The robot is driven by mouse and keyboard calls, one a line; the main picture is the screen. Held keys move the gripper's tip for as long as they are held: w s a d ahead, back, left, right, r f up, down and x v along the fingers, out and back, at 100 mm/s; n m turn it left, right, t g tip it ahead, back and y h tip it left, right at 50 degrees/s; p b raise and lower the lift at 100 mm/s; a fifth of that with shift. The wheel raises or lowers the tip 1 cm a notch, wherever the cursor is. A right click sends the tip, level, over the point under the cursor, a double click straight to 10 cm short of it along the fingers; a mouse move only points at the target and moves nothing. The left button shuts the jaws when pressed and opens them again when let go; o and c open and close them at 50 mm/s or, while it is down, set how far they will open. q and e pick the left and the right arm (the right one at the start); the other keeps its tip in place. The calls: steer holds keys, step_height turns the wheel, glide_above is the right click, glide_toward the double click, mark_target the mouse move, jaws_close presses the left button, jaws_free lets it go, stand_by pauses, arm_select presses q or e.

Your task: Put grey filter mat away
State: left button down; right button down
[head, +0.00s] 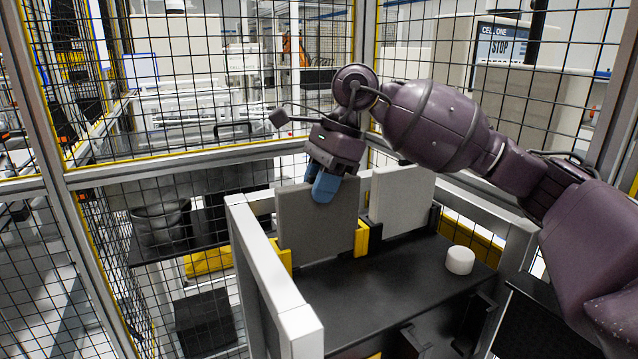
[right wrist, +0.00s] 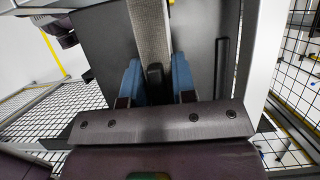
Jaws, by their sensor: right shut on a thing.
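The grey filter mat (head: 318,226) is a flat square panel standing upright at the left part of the back of the black shelf. Yellow holders touch or flank its lower sides. My right gripper (head: 326,186) is shut on the mat's top edge, its blue fingers on either side. In the right wrist view the blue fingers (right wrist: 156,80) clasp the mat's edge (right wrist: 150,28). The mat's lower edge is partly hidden, so I cannot tell whether it is fully seated. My left gripper is not in view.
A lighter panel (head: 402,200) stands upright to the right, by another yellow holder (head: 361,239). A white round piece (head: 460,260) sits on the black shelf (head: 390,285). A pale frame rail (head: 268,275) bounds the left side. Mesh fencing stands behind. The shelf's middle is clear.

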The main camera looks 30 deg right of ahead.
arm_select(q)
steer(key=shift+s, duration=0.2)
arm_select(e)
steer(key=c, duration=0.9)
jaws_free()
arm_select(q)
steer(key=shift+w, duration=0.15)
arm_select(e)
steer(key=shift+o, duration=0.3)
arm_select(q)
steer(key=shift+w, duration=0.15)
arm_select(e)
steer(key=v, duration=0.3)
steer(key=shift+r, duration=0.15)
steer(key=v, duration=0.6)
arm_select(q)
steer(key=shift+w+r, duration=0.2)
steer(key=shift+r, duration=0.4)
arm_select(e)
steer(key=shift+v, duration=0.8)
